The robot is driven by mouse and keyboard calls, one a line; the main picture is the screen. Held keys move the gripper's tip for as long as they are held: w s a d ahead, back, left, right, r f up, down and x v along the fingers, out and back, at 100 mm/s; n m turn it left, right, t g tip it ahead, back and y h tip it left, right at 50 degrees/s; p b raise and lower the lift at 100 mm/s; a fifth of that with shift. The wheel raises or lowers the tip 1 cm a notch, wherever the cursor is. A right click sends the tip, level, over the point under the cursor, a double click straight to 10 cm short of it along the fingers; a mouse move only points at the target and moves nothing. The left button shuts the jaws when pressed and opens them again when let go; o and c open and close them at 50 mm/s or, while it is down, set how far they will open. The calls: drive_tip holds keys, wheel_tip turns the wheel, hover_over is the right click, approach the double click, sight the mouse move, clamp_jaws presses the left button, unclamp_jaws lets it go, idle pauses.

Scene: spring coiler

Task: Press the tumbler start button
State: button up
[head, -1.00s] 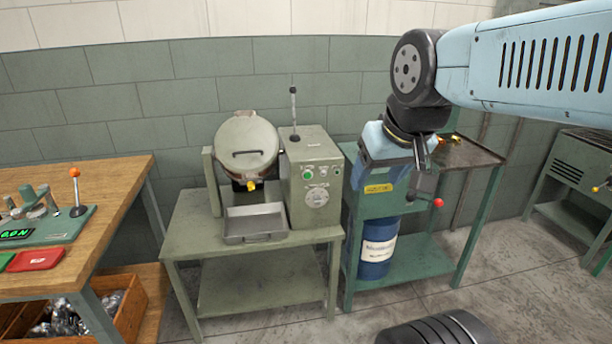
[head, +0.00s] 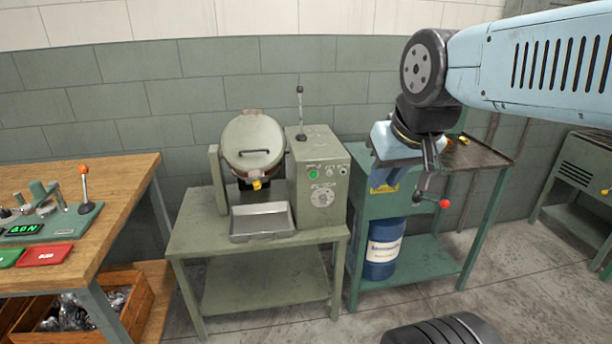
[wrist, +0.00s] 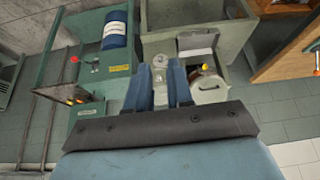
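The tumbler (head: 252,143) is a grey-green round drum with a handled lid, tilted on a metal stand. It also shows in the wrist view (wrist: 207,85). Its control box (head: 327,205) stands at its right. The button is not visible there.
A metal tray (head: 262,221) sits before the drum. A lever (head: 300,105) rises from the box top. A green bench (head: 440,265) with a red-knobbed lever (head: 444,204) and blue drum (head: 382,247) stands right. A wooden bench (head: 120,190) stands left.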

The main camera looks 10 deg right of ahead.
clamp_jaws()
idle(1.1)
